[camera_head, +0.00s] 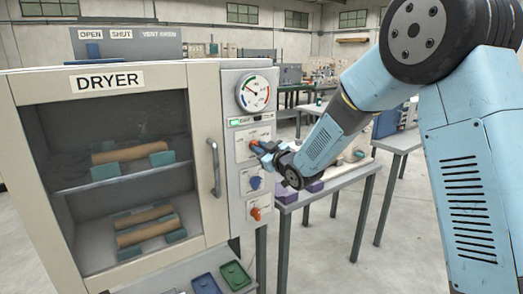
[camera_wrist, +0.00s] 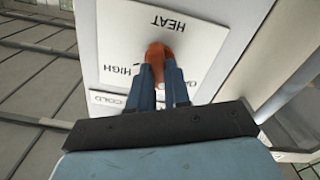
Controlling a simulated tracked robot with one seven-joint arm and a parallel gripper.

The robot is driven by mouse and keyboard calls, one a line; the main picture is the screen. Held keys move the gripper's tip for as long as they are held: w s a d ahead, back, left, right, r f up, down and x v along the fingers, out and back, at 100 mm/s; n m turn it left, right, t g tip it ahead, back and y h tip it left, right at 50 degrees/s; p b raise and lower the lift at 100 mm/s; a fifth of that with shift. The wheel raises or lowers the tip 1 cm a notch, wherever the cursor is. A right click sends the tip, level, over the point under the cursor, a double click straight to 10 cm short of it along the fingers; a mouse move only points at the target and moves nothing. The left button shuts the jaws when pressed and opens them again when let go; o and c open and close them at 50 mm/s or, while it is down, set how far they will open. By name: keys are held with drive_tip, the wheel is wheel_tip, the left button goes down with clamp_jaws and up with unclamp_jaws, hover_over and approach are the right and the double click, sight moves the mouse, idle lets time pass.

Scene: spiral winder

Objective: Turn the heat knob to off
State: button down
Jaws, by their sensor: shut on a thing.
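The heat knob (camera_wrist: 157,50) is orange and sits on a white plate (camera_wrist: 125,28) that appears upside down in the wrist view. The plate reads HEAT and HIGH, and another label at the right is partly covered by a finger. In the head view the knob (camera_head: 253,143) is the top one on the dryer's side panel. My gripper (camera_wrist: 163,72) is shut on the heat knob, with one blue finger on each side of it. In the head view my gripper (camera_head: 260,147) reaches it from the right. Which mark the knob points to I cannot tell.
Below are a blue knob (camera_head: 255,183) and another orange knob (camera_head: 256,214). A dial gauge (camera_head: 253,93) and a small green display are above. The dryer door (camera_head: 108,260), with its handle (camera_head: 214,167), is shut. A table (camera_head: 330,184) stands close behind the forearm.

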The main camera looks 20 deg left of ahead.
drive_tip(key=shift+s+a+f+n, duration=0.1)
drive_tip(key=shift+n, duration=1.65)
drive_tip(key=shift+s+a+n, duration=0.1)
drive_tip(key=shift+n, duration=1.65)
drive_tip(key=c, duration=1.1)
unclamp_jaws()
drive_tip(key=shift+w, duration=0.1)
drive_tip(key=shift+d, duration=0.15)
drive_tip(key=v, duration=1.3)
drive_tip(key=shift+d+f, duration=0.1)
drive_tip(key=shift+d, duration=0.15)
